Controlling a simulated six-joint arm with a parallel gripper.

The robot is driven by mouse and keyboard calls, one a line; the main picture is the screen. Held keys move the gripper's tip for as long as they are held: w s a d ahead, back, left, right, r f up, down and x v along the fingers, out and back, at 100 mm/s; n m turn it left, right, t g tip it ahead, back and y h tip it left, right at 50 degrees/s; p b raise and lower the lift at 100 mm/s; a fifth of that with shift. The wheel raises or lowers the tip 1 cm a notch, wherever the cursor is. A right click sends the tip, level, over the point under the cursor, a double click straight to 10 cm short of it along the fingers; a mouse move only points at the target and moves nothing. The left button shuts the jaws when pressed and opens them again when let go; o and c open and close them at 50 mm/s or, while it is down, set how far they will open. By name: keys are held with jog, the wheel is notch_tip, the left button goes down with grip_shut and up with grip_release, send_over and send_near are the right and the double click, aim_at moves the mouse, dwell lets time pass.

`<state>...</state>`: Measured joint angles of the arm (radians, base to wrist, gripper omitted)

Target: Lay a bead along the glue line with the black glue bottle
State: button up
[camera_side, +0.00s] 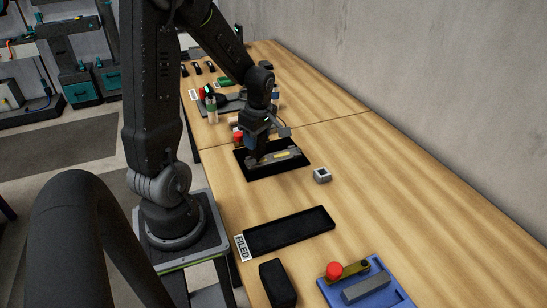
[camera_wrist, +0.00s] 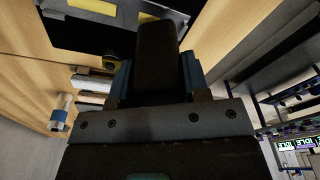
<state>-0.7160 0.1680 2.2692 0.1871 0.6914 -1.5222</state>
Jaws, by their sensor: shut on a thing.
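My gripper (camera_side: 253,142) is over the left part of a black tray (camera_side: 263,174). It is shut on a dark, blocky thing, which I take to be the black glue bottle (camera_wrist: 158,62); in the wrist view it stands between the two blue-sided fingers. In the side view, the lower end of the held thing is close above or on the tray; I cannot tell if it touches. In the tray lies a grey plate (camera_side: 292,152) with a yellow strip (camera_side: 283,154). I cannot make out a separate glue line or any bead.
A small grey block (camera_side: 322,175) sits right of the tray. Nearer are an empty black tray (camera_side: 290,232) marked FILED, a black block (camera_side: 277,283) and a blue fixture (camera_side: 397,291) with a red knob. Bottles (camera_side: 212,109) stand behind. The right side of the table is clear.

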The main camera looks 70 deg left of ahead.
jog(key=shift+w, duration=0.15)
dwell(0.8)
jog(key=shift+w, duration=2.15)
jog(key=shift+f, duration=0.1)
jog(key=shift+w, duration=2.3)
jog(key=shift+w, duration=0.35)
jog(key=shift+r, duration=1.05)
